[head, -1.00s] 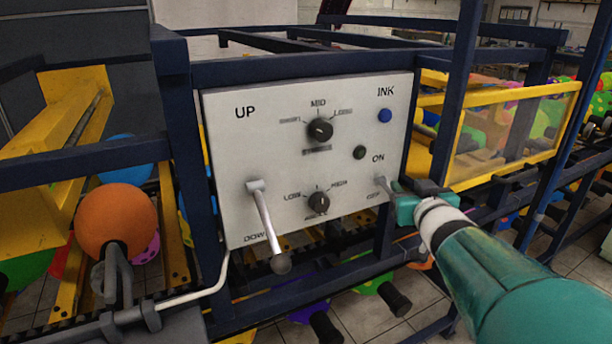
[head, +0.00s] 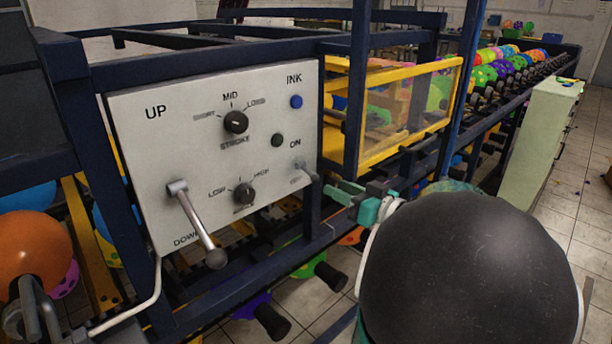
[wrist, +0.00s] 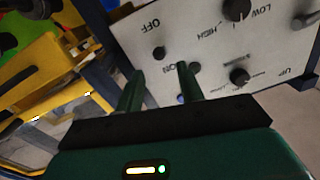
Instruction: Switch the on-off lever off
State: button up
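The small grey on-off lever (head: 306,171) sticks out at the right edge of the white control panel (head: 135,112), between the ON and OFF marks. In the wrist view its dark end (wrist: 158,53) shows between those marks; I cannot tell for certain which way it is set. My gripper (head: 338,191) is just right of and below the lever in the head view, apart from it. In the wrist view my gripper (wrist: 160,80) shows two green fingers spread with nothing between them. The wrist view shows the panel roughly upside down.
The panel also carries a large UP/DOWN lever (head: 197,225) slanting down, a stroke knob (head: 235,122), an angle knob (head: 244,193) and a blue ink button (head: 296,101). Dark blue frame bars surround it. A yellow guard (head: 385,150) stands at the right; open floor lies further right.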

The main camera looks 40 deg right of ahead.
aim_at(312, 175)
jog(key=w, duration=0.9)
jog(key=shift+a, duration=0.35)
